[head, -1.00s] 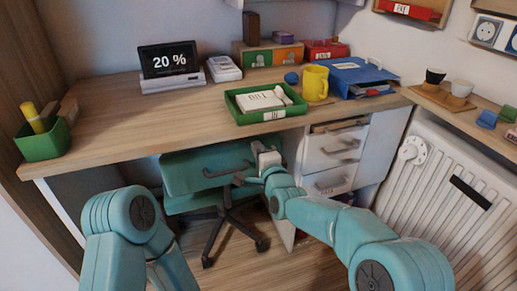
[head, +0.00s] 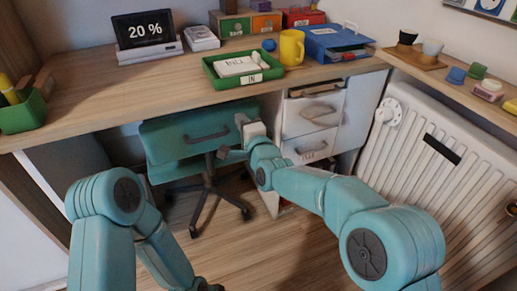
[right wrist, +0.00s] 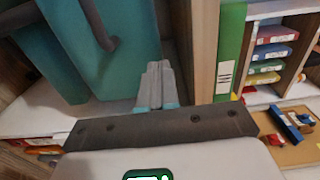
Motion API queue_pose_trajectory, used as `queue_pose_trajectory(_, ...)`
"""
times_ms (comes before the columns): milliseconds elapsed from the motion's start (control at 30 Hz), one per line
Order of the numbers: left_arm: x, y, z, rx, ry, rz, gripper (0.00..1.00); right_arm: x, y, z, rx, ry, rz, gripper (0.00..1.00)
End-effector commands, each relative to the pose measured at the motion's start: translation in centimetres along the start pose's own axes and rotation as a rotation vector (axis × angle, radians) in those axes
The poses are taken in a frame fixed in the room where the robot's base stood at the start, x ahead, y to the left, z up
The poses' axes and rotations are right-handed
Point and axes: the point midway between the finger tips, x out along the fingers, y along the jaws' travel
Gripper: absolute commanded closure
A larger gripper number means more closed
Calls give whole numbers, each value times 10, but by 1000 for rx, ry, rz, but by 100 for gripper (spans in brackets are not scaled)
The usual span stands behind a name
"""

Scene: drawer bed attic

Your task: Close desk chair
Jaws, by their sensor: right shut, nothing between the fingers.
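The desk chair (head: 175,149) has a teal backrest with a dark curved handle (head: 207,138) and a dark legged base. It stands partly under the wooden desk. My right gripper (head: 239,119) is at the right end of the backrest, near the handle. In the right wrist view my right gripper (right wrist: 157,68) has its fingers pressed together, with nothing between them. The teal chair (right wrist: 118,35) fills the upper left there, beside the fingers. I cannot tell whether they touch it. My left arm shows at the lower left of the head view, but its gripper is out of view.
White drawers (head: 310,118) stand right of the chair under the desk (head: 105,88). A white radiator (head: 425,165) is at the right. A green tray (head: 243,80) and yellow mug (head: 291,48) stand on the desk. Wooden floor (head: 265,245) in front of the chair is clear.

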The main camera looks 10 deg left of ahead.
Motion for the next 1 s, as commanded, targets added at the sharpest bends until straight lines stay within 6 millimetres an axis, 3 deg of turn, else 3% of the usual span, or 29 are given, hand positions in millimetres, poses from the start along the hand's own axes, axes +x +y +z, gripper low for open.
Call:
queue_pose_trajectory(533,-20,6,11,-10,-42,-2,57,-80,0,0,0,0,4,100)
queue_pose_trajectory(833,-21,7,13,-12,-51,-2,57,-97,2,0,0,1,2,100)
queue_pose_trajectory(933,-21,7,13,-12,-51,-2,57,-98,7,-16,5,26,11,100)
queue_pose_trajectory(1000,-21,7,13,-12,-51,-2,57,-102,21,-45,17,72,32,100)
